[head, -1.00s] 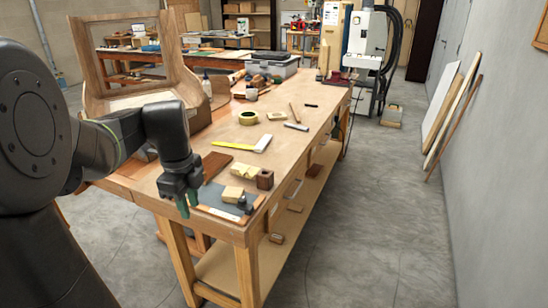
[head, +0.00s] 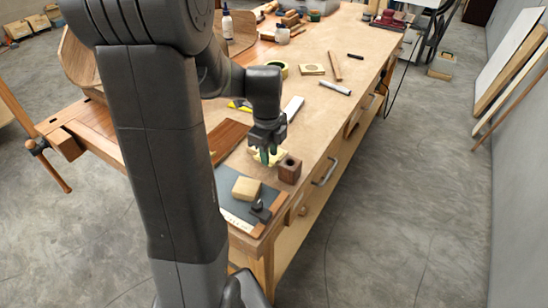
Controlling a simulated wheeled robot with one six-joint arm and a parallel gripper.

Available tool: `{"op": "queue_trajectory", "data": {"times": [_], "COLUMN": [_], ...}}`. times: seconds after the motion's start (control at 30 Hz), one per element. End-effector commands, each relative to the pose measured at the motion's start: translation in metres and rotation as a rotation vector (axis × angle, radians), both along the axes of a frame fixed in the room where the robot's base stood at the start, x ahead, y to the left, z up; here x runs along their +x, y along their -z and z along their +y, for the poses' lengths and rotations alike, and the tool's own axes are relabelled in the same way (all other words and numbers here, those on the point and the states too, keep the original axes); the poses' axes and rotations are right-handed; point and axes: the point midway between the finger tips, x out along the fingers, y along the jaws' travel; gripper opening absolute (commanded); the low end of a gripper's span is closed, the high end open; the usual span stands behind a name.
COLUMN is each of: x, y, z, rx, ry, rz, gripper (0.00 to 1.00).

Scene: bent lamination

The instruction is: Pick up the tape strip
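A pale strip with dark marks (head: 237,222) lies along the near edge of the dark grey mat (head: 232,185) on the workbench. A yellow strip (head: 239,105) lies farther back, partly hidden by my arm, beside a white piece (head: 293,108). I cannot tell for sure which strip is the tape strip. My gripper (head: 268,155) points down over a pale yellow block (head: 281,157), behind the mat and apart from both strips. Its fingers are small and dark against the block, so I cannot tell how far apart they are, or whether they touch the block.
A dark wooden block with a hole (head: 289,170) stands just right of my gripper. A pale wooden block (head: 246,189) and a small black object (head: 260,211) are on the mat. A brown board (head: 228,139) lies left. A tape roll (head: 284,70) is farther back.

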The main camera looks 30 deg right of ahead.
Motion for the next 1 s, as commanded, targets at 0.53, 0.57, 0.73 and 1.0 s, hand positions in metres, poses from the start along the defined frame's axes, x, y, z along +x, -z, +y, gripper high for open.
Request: {"op": "queue_trajectory", "data": {"times": [0.53,0.57,0.73,1.0], "x": [0.0,0.0,0.0,0.001], "y": [0.026,0.026,0.026,0.025], "z": [-0.002,-0.002,-0.002,-0.002], "rx": [0.0,0.0,0.0,-0.001], "ry": [-0.001,-0.001,-0.001,-0.001], "rz": [0.0,0.0,0.0,0.0], "gripper": [0.12,0.06,0.0,0.0]}}
